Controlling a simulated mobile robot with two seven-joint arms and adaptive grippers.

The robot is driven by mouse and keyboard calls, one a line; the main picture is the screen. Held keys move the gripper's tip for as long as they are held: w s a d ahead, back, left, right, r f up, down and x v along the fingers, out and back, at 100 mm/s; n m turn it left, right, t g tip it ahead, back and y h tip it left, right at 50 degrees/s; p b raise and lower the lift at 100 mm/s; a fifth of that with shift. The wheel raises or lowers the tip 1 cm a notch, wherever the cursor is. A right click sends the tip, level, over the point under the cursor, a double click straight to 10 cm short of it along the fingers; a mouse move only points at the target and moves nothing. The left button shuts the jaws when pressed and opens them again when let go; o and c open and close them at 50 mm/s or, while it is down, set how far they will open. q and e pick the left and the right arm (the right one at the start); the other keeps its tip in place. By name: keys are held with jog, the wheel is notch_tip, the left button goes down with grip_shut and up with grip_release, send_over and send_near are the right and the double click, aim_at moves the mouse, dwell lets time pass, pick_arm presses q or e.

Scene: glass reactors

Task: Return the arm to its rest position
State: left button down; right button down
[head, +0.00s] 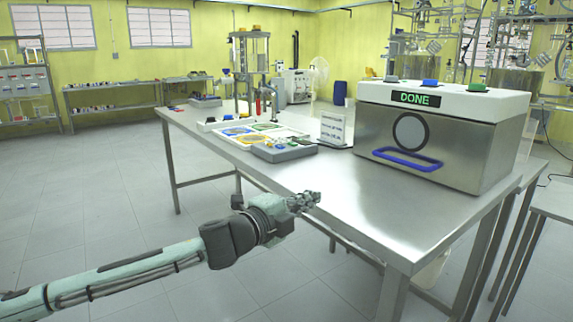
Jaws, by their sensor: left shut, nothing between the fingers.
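My left arm comes in from the lower left, and its gripper (304,200) is shut and empty. It is at the near edge of the steel table (360,210), seen against the tabletop. I cannot tell whether it is over the table or just in front of it. My right gripper is not in view.
A steel machine (465,152) with a blue handle and a "DONE" display stands on the table's right part. A grey tray (284,151), a white sign (333,130) and a coloured board (240,133) are farther back. Open floor (90,210) lies to the left.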

pick_arm(q)
jog(key=s+a+f+n+g+y, duration=0.1)
jog(key=s+a+f+n+y, duration=0.15)
jog(key=a+f+n, duration=0.45)
jog(key=s+a+f+n+y, duration=0.2)
jog(key=a+f+y, duration=0.2)
jog(key=a+f, duration=0.7)
jog(key=s+a+f+n+g+y, duration=0.15)
jog(key=a+f+n+y, duration=0.3)
jog(key=a+f, duration=0.45)
jog(key=s+a+f+n+g+y, duration=0.35)
jog(key=s+a+f, duration=0.55)
jog(key=s+a, duration=0.45)
jog(key=s+a+f+n+g+y, duration=0.2)
jog(key=s+a+f+n+g, duration=0.2)
jog(key=s+a+f, duration=0.9)
jog(key=s+d+n+h, duration=0.1)
jog(key=s+d+h, duration=0.1)
jog(key=d, duration=0.9)
jog(key=s+d+f+n+h, duration=0.1)
jog(key=s+d+h, duration=0.1)
jog(key=d, duration=0.8)
jog(key=shift+s+d+f+n, duration=0.2)
jog(key=shift+s+d+n, duration=0.1)
jog(key=shift+s+d, duration=0.1)
